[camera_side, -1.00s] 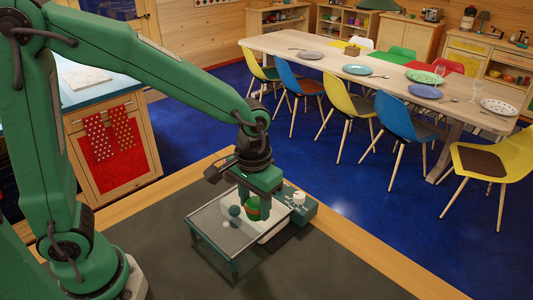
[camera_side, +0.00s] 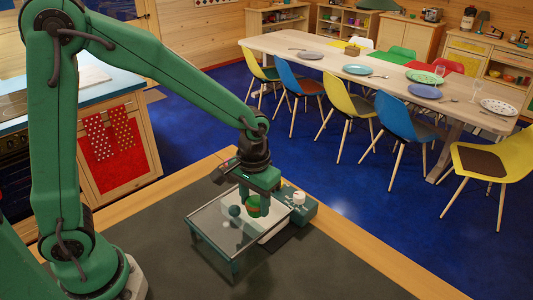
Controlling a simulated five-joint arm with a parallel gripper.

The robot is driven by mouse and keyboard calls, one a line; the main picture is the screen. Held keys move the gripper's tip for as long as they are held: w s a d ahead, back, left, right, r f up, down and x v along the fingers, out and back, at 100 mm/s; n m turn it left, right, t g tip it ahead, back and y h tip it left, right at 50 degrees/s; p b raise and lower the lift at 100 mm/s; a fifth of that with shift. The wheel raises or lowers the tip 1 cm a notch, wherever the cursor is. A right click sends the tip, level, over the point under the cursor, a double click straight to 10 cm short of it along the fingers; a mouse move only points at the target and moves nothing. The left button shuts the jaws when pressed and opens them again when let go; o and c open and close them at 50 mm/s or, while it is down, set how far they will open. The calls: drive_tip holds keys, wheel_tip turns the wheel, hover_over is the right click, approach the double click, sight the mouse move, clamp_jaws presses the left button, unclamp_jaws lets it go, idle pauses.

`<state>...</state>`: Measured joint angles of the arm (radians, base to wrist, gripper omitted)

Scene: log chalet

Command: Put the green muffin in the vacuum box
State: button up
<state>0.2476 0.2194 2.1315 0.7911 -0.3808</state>
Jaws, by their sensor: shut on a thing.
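The green muffin (camera_side: 253,206) has an orange-brown lower part and sits between the fingers of my gripper (camera_side: 255,206). My gripper points down and is shut on the muffin. The vacuum box (camera_side: 212,243) is a low, clear-walled box with a green frame, on the dark counter. The muffin and fingertips are over or inside the right back part of the box; I cannot tell how far they are from its floor. A dark green round thing (camera_side: 235,211) shows at the box, left of the muffin.
A green unit with a white knob (camera_side: 298,198) adjoins the box's right side. The dark counter (camera_side: 160,250) is clear in front, with a wooden edge (camera_side: 345,252) behind. A dining table (camera_side: 300,42) and chairs stand far off.

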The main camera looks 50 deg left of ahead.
drive_tip(key=w+a+f, duration=0.1)
drive_tip(key=a, duration=0.1)
drive_tip(key=w+a+f, duration=0.2)
drive_tip(key=shift+w+a+f, duration=0.15)
drive_tip(key=shift+w+a, duration=0.05)
drive_tip(key=shift+f, duration=2)
drive_tip(key=shift+f, duration=0.1)
drive_tip(key=o, duration=1)
wheel_tip(320, 180, up, 12)
